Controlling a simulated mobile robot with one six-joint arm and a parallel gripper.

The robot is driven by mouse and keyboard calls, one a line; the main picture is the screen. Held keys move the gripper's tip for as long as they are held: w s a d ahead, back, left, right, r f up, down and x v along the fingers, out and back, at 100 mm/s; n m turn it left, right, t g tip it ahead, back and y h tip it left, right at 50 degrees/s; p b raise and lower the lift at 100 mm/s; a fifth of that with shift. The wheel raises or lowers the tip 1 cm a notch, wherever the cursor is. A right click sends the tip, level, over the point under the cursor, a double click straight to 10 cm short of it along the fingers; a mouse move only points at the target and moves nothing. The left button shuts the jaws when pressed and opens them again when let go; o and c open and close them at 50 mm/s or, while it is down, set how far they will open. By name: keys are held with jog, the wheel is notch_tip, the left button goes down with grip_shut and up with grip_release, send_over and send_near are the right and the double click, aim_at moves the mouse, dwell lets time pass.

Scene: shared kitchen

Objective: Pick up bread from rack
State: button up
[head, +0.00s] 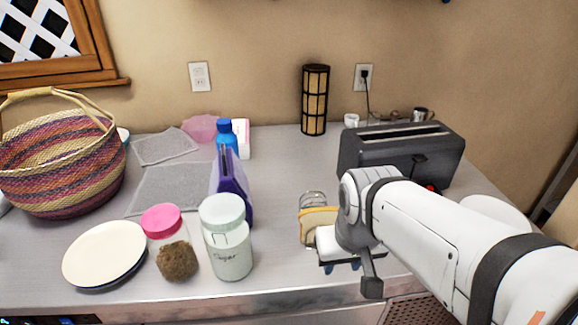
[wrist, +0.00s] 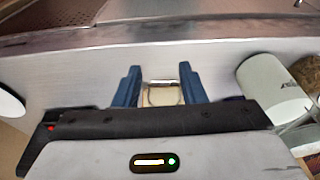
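A bread slice (head: 318,224) with a golden crust stands upright in a small metal wire rack (head: 313,198) on the counter, left of my arm in the head view. My gripper (head: 342,267) is just to the right and front of the bread, its blue fingertips showing below my wrist. In the wrist view, my gripper (wrist: 160,88) has its two blue fingers spread apart. The pale bread (wrist: 162,97) shows in the gap between them, and I cannot tell how far beyond the fingers it is. My arm hides part of the bread's right side.
A black toaster (head: 400,152) stands behind my arm. A plate (head: 105,253) and a woven basket (head: 62,165) are at far left.

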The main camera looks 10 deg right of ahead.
jog(key=shift+w, duration=0.3)
jog(key=shift+d, duration=0.15)
